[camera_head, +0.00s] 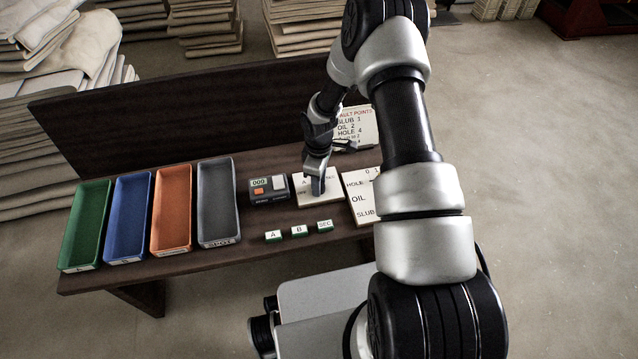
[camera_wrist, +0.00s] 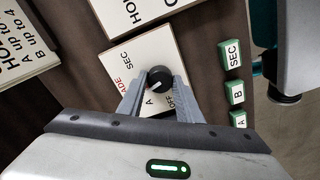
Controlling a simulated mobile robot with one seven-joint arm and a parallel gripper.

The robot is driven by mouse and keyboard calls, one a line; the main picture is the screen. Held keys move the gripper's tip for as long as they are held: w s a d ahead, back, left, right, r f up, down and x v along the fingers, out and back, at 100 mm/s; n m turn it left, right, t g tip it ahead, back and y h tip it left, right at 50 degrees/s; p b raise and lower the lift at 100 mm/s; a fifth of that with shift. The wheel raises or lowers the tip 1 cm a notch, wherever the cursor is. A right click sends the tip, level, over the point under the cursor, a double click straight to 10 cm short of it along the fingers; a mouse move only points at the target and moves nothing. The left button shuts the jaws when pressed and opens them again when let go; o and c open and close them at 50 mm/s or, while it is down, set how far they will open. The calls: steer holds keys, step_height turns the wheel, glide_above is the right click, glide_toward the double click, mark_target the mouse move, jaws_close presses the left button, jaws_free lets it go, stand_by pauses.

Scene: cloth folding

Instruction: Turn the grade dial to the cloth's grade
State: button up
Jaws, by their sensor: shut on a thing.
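The plate shows SEC, A and OFF, with part of a red word. The mark seems to face the A side, though its exact setting is hard to read. My gripper (camera_wrist: 159,86) has its two fingers on either side of the knob and is shut on it. In the head view my gripper (camera_head: 317,188) is over the plate (camera_head: 303,199) and hides the knob. I cannot pick out the cloth being graded.
Green (camera_head: 85,262), blue (camera_head: 125,258), orange (camera_head: 171,248) and grey (camera_head: 218,241) trays stand on the left. A counter box (camera_head: 269,189), a fault points board (camera_head: 357,126) and a HOLE, OIL, SLUB board (camera_head: 361,193) flank the dial. A (camera_head: 273,236), B (camera_head: 298,231) and SEC (camera_head: 324,226) blocks lie in front.

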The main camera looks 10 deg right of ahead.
steer(key=m+b, duration=0.1)
steer(key=m, duration=0.5)
steer(key=m+b, duration=0.1)
steer(key=m, duration=0.4)
steer(key=shift+m, duration=0.5)
steer(key=o, duration=1.1)
steer(key=shift+c, duration=0.2)
step_height(320, 180, up, 17)
steer(key=p, duration=0.4)
steer(key=shift+r, duration=0.2)
